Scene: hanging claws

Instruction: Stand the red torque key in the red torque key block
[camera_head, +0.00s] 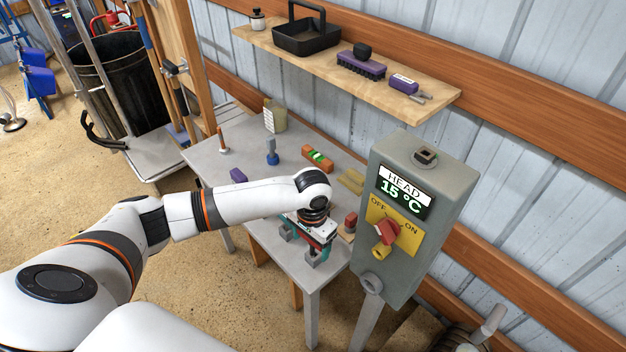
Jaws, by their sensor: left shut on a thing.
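My left gripper (301,248) points down over the front right part of the grey table (208,152), left of the control box. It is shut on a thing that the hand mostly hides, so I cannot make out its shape. A small red block-like piece (350,220) stands on the table just right of the gripper, apart from it. It may be the red torque key block, but it is too small to be sure. I see no red torque key clearly. My right gripper is not in view.
The grey control box (421,165) with a red switch rises close to the gripper's right. A wooden shelf (425,92) overhangs the back.

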